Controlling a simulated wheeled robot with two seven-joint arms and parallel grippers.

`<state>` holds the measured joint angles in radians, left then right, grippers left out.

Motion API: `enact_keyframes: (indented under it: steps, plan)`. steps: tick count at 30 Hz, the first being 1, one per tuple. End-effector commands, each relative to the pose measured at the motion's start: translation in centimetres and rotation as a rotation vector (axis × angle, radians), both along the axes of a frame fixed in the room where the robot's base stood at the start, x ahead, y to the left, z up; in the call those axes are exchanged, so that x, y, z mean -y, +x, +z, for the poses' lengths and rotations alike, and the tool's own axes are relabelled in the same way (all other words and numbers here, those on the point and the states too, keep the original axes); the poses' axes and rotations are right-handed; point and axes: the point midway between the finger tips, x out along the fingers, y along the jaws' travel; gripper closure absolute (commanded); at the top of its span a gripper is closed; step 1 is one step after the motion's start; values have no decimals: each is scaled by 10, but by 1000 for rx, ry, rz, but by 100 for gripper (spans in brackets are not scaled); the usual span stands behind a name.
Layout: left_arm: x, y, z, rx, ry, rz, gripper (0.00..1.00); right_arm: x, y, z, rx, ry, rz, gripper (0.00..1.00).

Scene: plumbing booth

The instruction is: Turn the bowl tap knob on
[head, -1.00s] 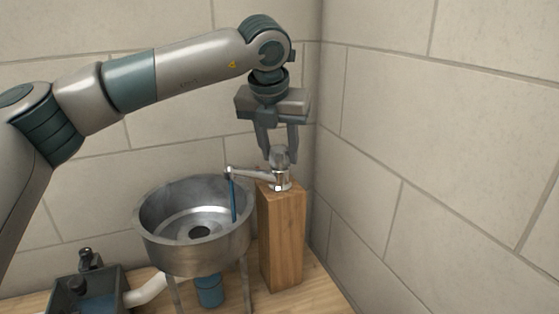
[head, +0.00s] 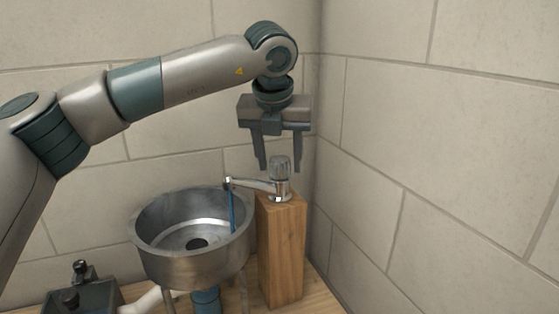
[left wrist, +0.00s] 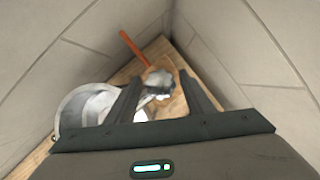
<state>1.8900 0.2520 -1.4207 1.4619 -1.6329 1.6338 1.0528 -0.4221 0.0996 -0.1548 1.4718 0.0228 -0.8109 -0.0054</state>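The bowl tap (head: 262,186) stands on top of a wooden post, its spout pointing left over the metal bowl. Its faceted grey knob (head: 280,168) is on top of the tap body. A thin blue stream (head: 232,212) drops from the spout into the bowl (head: 192,262). My left gripper (head: 280,168) is above the tap, pointing down, with its fingers spread and the knob low between the tips, apart from both. In the left wrist view the knob (left wrist: 160,79) shows between the open fingers. My right gripper is not in view.
The wooden post (head: 283,250) stands close to the corner of the tiled walls (head: 440,150). A dark box with fittings (head: 85,296) stands at the lower left. An orange bar (left wrist: 134,48) shows in the left wrist view. Free air surrounds the gripper.

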Motion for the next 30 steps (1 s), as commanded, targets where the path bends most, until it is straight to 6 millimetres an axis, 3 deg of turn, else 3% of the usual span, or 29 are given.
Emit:
enact_keyframes:
  steps: [11,17,23,30]
  plan:
    - [0,-1,-1,-4,2,-1,44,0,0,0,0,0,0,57]
    - [-1,-5,8,-4,2,-1,44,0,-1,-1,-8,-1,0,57]
    - [-2,-15,33,-2,2,-1,44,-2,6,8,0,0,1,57]
    - [-5,-33,77,0,1,-2,44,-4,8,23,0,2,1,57]
